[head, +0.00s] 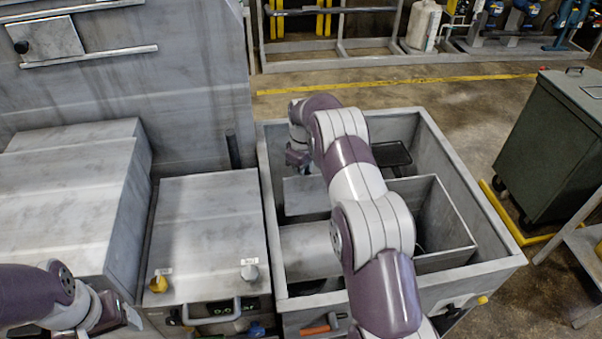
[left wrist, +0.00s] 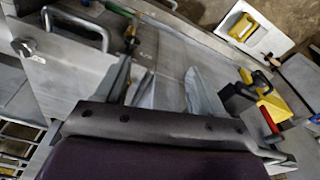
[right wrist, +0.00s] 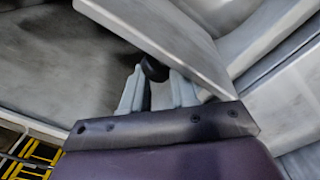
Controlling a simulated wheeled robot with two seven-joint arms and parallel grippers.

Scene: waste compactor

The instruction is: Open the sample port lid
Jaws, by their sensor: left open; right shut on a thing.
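My right gripper (head: 298,158) reaches over the grey open-topped bin toward its back left part. In the right wrist view my right gripper (right wrist: 158,88) is shut on a black knob (right wrist: 154,68). The knob sits under the edge of a tilted grey plate (right wrist: 165,40), which looks like the sample port lid. The plate stands at an angle to the grey surface at left. The fingers hide part of the knob, and I cannot tell how the plate is hinged. My left gripper (left wrist: 160,88) is open and empty above a grey panel (left wrist: 165,50) with handles.
The bin (head: 498,245) holds grey dividers (head: 447,222) and a dark tray (head: 391,154). A grey cabinet (head: 208,215) with yellow and grey knobs stands left of it. A green cart (head: 560,140) stands at right.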

